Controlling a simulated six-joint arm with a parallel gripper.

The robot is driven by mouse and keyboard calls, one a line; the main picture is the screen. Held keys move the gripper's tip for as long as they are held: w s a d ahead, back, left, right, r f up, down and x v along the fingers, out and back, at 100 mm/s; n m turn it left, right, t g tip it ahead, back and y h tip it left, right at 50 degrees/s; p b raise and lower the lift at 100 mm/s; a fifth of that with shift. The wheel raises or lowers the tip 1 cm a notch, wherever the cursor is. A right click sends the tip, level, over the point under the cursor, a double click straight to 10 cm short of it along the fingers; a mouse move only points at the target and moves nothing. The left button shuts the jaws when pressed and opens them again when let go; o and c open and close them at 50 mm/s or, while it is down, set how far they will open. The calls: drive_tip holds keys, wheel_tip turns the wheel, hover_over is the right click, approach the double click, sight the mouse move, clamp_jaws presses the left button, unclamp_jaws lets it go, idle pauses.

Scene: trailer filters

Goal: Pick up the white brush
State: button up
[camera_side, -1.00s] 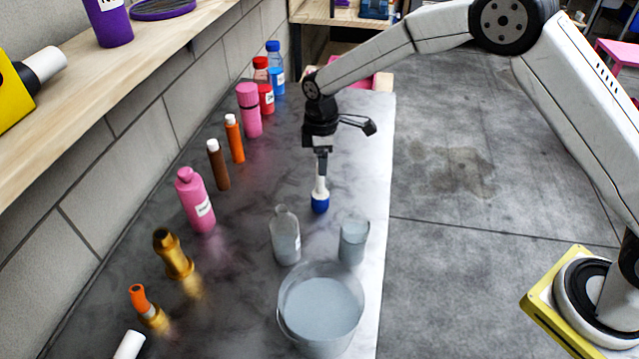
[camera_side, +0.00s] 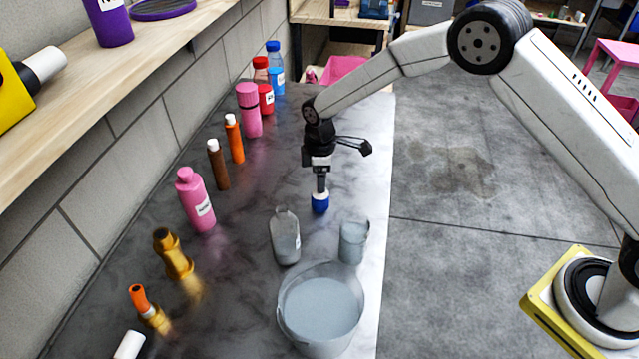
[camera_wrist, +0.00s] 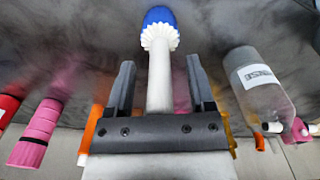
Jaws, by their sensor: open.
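The white brush has a white handle (camera_wrist: 159,80), a ruffled white collar and a blue end. In the side view its blue end (camera_side: 320,204) rests on the dark counter, and the brush looks upright. My gripper (camera_side: 321,184) is right above the blue end, pointing down. In the wrist view my gripper (camera_wrist: 157,72) is open, with one finger on each side of the white handle and a gap visible on both sides. In the side view the fingers hide most of the handle.
A clear bottle (camera_side: 285,237), a glass (camera_side: 353,242) and a bucket of grey liquid (camera_side: 321,305) stand close in front of the brush. Pink (camera_side: 195,200), brown (camera_side: 218,165) and orange (camera_side: 235,139) bottles line the wall side. The counter's right edge is bare.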

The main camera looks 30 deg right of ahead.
clamp_jaws()
drive_tip(key=shift+r, duration=0.15)
idle(0.4)
wheel_tip(320, 180, up, 10)
drive_tip(key=shift+f, duration=0.15)
idle(0.4)
idle(0.5)
